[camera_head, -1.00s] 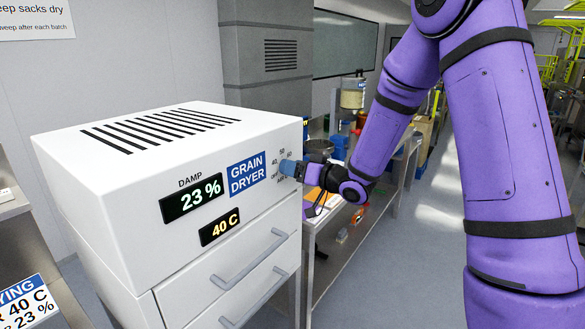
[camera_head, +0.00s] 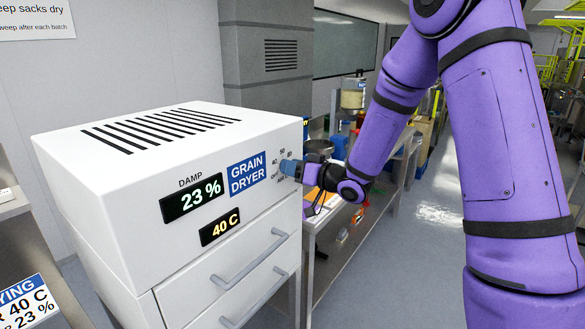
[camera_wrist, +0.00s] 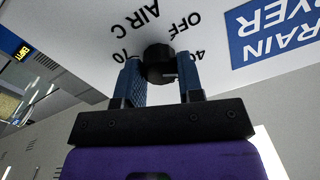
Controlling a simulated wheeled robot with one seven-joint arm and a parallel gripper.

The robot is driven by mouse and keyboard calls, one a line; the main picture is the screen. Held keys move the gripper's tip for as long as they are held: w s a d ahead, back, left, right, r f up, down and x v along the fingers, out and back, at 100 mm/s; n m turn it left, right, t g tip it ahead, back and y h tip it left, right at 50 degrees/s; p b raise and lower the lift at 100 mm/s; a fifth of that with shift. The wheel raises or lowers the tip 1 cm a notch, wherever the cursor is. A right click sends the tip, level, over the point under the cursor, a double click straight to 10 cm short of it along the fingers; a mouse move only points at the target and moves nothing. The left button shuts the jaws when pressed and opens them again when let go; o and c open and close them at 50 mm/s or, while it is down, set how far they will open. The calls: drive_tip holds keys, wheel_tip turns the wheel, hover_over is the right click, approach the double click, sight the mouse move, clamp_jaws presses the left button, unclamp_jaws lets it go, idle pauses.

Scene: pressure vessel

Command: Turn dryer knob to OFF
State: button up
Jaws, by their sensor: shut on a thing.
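The grain dryer (camera_head: 130,190) is a white cabinet at the left in the head view. Its displays read 23 % (camera_head: 192,198) under "DAMP" and 40 C (camera_head: 219,227). The dryer knob (camera_wrist: 158,62) is black and round in the wrist view, with the labels OFF, 40, 70 and AIR C around it. My gripper (camera_wrist: 160,82) is shut on the knob, one blue finger on each side. In the head view my gripper (camera_head: 290,168) is at the dryer's front face, right of the GRAIN DRYER label, and hides the knob. The knob's pointer is hard to make out.
Drawers with grey handles (camera_head: 250,258) are below the dryer's displays. A metal bench (camera_head: 345,255) with small items stands right of the dryer. A sign (camera_head: 30,303) is at the lower left. Open floor (camera_head: 425,270) lies between the bench and my arm.

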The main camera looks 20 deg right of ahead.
drive_tip(key=n, duration=1)
drive_tip(key=shift+s+a+n+h, duration=0.1)
drive_tip(key=shift+n+h, duration=0.3)
idle(0.4)
drive_tip(key=o, duration=0.9)
drive_tip(key=v, duration=1.1)
